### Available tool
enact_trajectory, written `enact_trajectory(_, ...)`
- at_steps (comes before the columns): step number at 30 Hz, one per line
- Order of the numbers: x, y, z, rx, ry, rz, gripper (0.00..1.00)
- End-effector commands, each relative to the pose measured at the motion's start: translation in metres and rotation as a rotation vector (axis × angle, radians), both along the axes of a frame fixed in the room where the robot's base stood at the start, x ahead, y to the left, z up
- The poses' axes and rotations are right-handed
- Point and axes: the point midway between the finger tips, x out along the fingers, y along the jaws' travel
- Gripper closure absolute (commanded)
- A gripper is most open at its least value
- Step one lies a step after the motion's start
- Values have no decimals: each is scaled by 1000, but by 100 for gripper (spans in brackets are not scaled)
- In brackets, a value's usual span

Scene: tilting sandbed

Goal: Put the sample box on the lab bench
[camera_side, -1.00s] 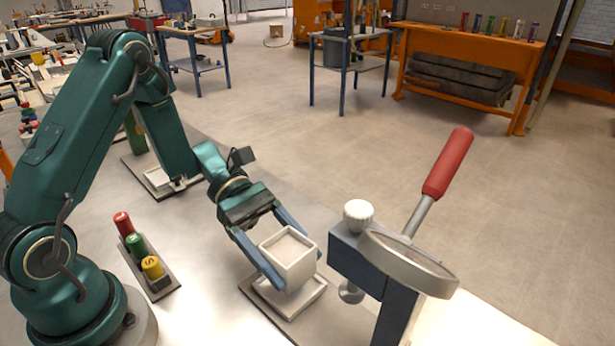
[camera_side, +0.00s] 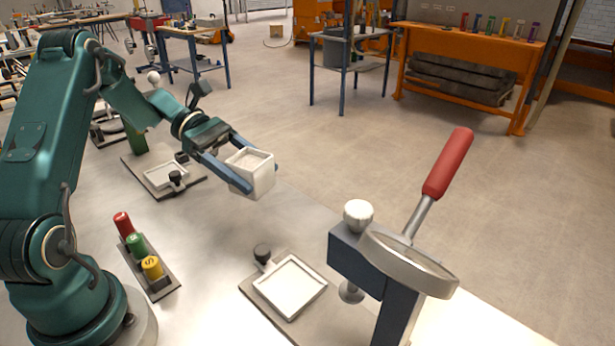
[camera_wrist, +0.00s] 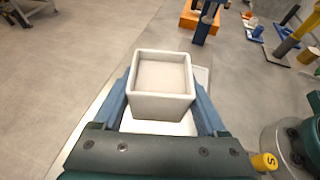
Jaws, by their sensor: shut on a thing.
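The sample box (camera_side: 254,174) is a white, square, open-topped box with pale sand-like material inside. My gripper (camera_side: 243,172) is shut on it, one blue finger on each side, and holds it above the lab bench (camera_side: 215,235). The box looks roughly upright in the side view. In the wrist view the box (camera_wrist: 161,85) sits between the blue fingers of my gripper (camera_wrist: 163,100). The bench shows as a pale surface below.
An empty square white tray (camera_side: 290,287) with a black knob lies at front; a similar tray (camera_side: 166,173) lies at back left. A rack holds red, green and yellow cylinders (camera_side: 137,246). The bench middle is clear.

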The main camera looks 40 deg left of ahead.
Motion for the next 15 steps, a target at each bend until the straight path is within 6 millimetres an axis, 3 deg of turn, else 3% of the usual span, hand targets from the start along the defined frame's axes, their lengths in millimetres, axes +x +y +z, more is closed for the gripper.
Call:
enact_trajectory(5,29,16,-22,-3,3,132,98)
enact_trajectory(10,30,16,-52,-4,5,140,98)
enact_trajectory(15,30,16,-69,-2,1,139,98)
